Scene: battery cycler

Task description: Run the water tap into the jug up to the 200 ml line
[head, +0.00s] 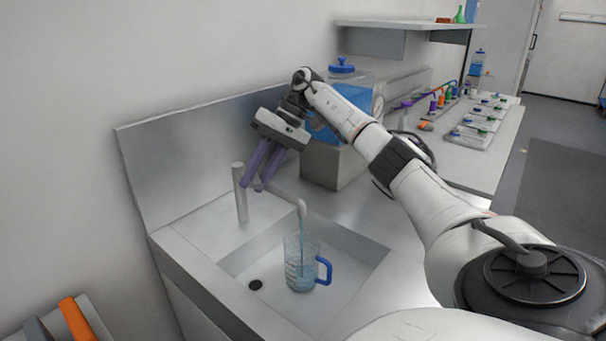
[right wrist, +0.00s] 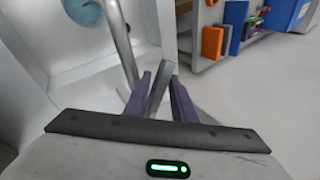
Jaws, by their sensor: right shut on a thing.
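The clear jug (head: 297,270) with a blue handle stands upright in the sink (head: 345,255), under the tap spout (head: 301,208). A thin blue stream runs from the spout into it. Bluish water shows inside, but I cannot read its level against the marks. The tap post (head: 241,192) rises behind the sink. My right gripper (head: 257,186) has purple fingers pointing down beside the tap; in the right wrist view (right wrist: 168,85) they are shut on a grey tap lever (right wrist: 157,90). A blue round patch (right wrist: 84,12) there may be the jug. My left gripper is out of view.
A blue-filled container (head: 355,90) stands behind my right arm on a grey block (head: 330,166). Trays and coloured items (head: 480,125) line the bench to the right. An orange item (head: 76,318) is at the lower left. The sink drain (head: 255,285) is left of the jug.

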